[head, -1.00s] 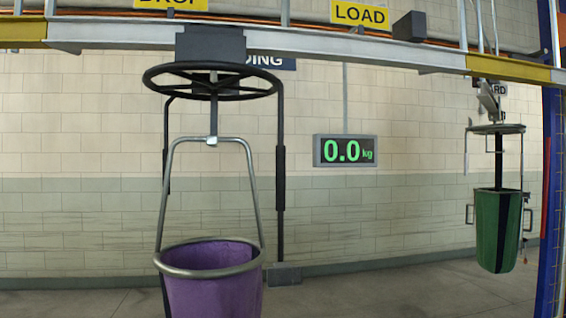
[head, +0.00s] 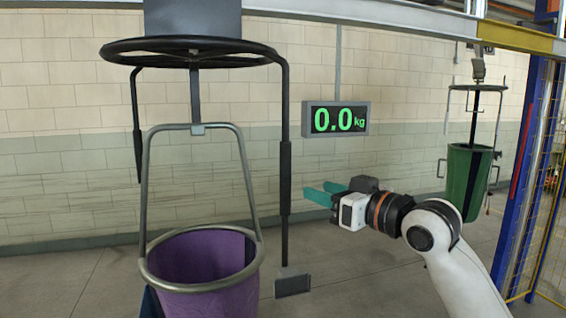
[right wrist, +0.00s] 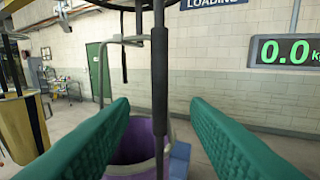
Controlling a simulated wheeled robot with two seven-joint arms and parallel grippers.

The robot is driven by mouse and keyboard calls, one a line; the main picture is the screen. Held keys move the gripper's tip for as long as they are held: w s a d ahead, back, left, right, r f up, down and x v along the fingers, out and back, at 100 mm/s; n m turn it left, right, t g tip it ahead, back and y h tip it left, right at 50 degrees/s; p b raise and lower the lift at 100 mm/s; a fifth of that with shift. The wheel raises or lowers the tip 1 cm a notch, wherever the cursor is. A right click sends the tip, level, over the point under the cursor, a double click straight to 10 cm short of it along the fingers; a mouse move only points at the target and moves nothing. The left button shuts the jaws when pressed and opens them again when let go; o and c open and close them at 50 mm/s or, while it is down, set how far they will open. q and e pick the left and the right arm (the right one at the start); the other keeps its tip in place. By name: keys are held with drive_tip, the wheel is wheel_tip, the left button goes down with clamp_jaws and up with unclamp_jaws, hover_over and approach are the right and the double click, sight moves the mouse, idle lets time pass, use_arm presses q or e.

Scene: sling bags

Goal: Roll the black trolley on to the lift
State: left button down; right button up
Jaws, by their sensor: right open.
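The black trolley (head: 192,18) is a dark box at the overhead rail. Below it are a black ring (head: 190,47) and two hanging bars. The right bar has a thick black grip (head: 285,178). A purple bag (head: 200,262) hangs under it from a grey metal hoop. My right gripper (head: 316,194) is open and empty, just right of that bar in the head view. In the right wrist view the bar's grip (right wrist: 160,75) shows between the green fingers, with no contact visible. A yellow rail section (head: 515,37) meets a blue post at right; I cannot tell whether it is the lift. My left gripper is out of view.
A scale display (head: 336,118) reading 0.0 kg is on the wall. A green bag (head: 468,174) hangs from another trolley at right. A blue post (head: 525,170) and yellow mesh fence (head: 550,220) stand at the right edge. The floor between looks clear.

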sight(289, 178)
drive_tip(key=p+x, duration=0.1)
drive_tip(key=x, duration=0.2)
drive_tip(key=p+x, duration=0.2)
drive_tip(key=x, duration=0.1)
drive_tip(key=p+x, duration=0.2)
drive_tip(key=x, duration=0.2)
drive_tip(key=shift+a+r, duration=0.1)
drive_tip(key=shift+r, duration=0.3)
drive_tip(key=shift+w+a+f, duration=0.15)
drive_tip(key=shift+w+a, duration=0.15)
drive_tip(key=shift+w, duration=0.1)
drive_tip(key=shift+a, duration=0.1)
drive_tip(key=shift+c, duration=0.2)
clamp_jaws()
